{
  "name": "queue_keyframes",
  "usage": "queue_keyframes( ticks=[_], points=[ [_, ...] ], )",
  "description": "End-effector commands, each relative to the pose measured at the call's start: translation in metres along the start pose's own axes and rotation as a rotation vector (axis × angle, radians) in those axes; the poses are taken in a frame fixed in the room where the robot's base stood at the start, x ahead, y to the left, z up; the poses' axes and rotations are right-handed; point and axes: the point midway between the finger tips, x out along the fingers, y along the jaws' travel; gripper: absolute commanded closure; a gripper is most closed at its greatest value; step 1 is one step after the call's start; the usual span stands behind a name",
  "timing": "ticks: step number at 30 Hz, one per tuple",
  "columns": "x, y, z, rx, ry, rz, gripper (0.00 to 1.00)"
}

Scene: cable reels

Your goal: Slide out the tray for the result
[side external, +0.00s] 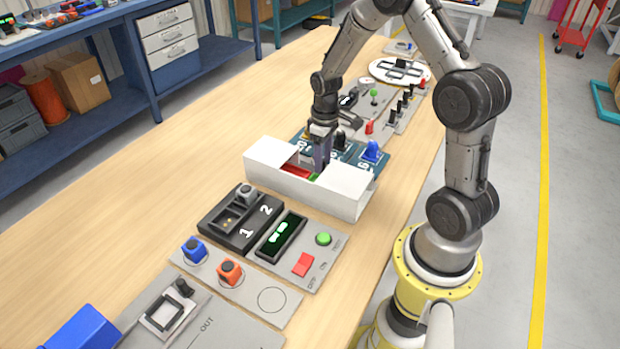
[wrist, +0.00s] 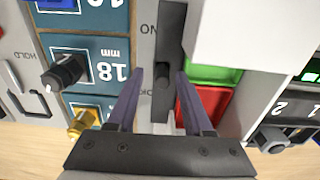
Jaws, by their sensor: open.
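A white housing (side external: 300,190) stands mid-bench; its white top (wrist: 240,30) fills the upper right of the wrist view. Beside it lie a green section (wrist: 212,74) and a red section (wrist: 212,105), partly covered by my right finger. I cannot tell which part is the result tray. My gripper (wrist: 160,80) is open, fingers pointing down, one on each side of a dark knob (wrist: 162,98) on a black slotted strip (wrist: 172,25). I cannot tell whether the fingers touch the knob. In the side view my gripper (side external: 320,165) is down at the housing, hiding part of it.
A blue-green panel (wrist: 90,60) marked 18 mm, with a black knob (wrist: 66,72) and a yellow knob (wrist: 82,122), lies left of my fingers. A black box marked 1 and 2 (side external: 240,220) and a panel with a red switch (side external: 303,265) lie nearby.

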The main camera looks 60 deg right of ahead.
Motion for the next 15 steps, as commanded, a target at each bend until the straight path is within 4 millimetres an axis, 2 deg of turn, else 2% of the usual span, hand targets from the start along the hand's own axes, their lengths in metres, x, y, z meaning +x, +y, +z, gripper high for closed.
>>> queue_keyframes(
  ticks=[1, 2, 12, 15],
  points=[
    [0.007, -0.006, 0.008, -0.001, -0.028, -0.015, 0.37],
    [0.005, -0.006, 0.008, -0.001, -0.027, -0.015, 0.37],
    [-0.050, -0.003, 0.004, -0.001, -0.016, -0.009, 0.37],
    [-0.061, -0.003, 0.003, 0.000, -0.015, -0.008, 0.37]
  ],
)
